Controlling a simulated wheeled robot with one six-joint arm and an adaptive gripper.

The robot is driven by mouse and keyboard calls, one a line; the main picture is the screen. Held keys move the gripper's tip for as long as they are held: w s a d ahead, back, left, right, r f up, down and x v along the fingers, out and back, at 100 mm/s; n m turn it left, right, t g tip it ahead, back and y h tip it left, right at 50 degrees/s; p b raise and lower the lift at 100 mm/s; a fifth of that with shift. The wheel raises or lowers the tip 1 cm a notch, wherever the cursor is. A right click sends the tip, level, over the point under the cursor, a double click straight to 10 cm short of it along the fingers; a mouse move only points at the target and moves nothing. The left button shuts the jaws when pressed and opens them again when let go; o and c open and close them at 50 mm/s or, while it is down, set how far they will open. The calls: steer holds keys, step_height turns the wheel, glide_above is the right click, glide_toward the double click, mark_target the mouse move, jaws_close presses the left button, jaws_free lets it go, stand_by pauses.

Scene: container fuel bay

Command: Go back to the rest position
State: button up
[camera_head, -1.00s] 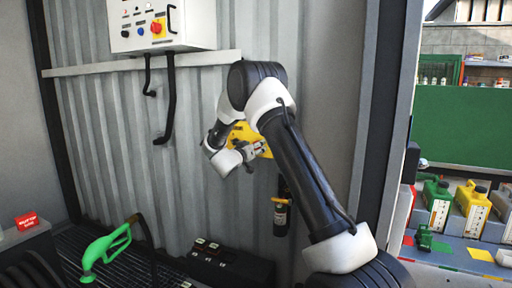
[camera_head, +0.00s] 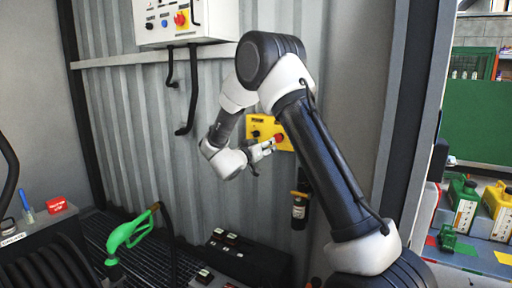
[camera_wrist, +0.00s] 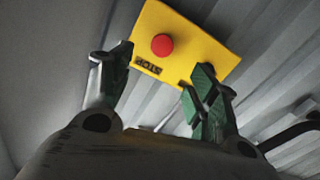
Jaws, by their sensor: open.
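My gripper (camera_head: 262,156) is at the end of my bent arm, in front of the corrugated metal wall (camera_head: 120,120). In the wrist view its two fingers (camera_wrist: 160,85) stand wide apart with nothing between them. Beyond the fingertips is a yellow stop box (camera_wrist: 202,40) with a round red button (camera_wrist: 162,45). In the head view the yellow box (camera_head: 263,123) is on the wall, partly hidden behind my arm and gripper.
A white control box (camera_head: 165,15) hangs at the upper left with dark hoses below it. A green fuel nozzle (camera_head: 128,236) is at the lower left, near a black console (camera_head: 235,262). A dark cylinder (camera_head: 299,204) hangs on the wall. Coloured canisters (camera_head: 463,205) stand at the right.

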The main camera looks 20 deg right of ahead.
steer(key=w+a+f+n+t+y, duration=0.1)
steer(key=w+a+f+n+y, duration=0.25)
steer(key=a+f+y, duration=0.6)
steer(key=s+a+n+g+y, duration=0.1)
steer(key=s+a+g+y, duration=0.2)
steer(key=s, duration=0.4)
steer(key=s+a+n+g+y, duration=0.2)
steer(key=s+a+y, duration=0.15)
steer(key=s, duration=0.35)
steer(key=s+d+r+g, duration=0.1)
steer(key=s+d+r, duration=0.3)
steer(key=s, duration=0.7)
steer(key=s+d+r+n+h, duration=0.1)
steer(key=s+d+r, duration=0.3)
steer(key=s, duration=0.7)
steer(key=s+d+r+g, duration=0.1)
steer(key=s+d+r, duration=0.4)
steer(key=s, duration=0.7)
steer(key=shift+g+h, duration=0.3)
steer(key=shift+h, duration=0.1)
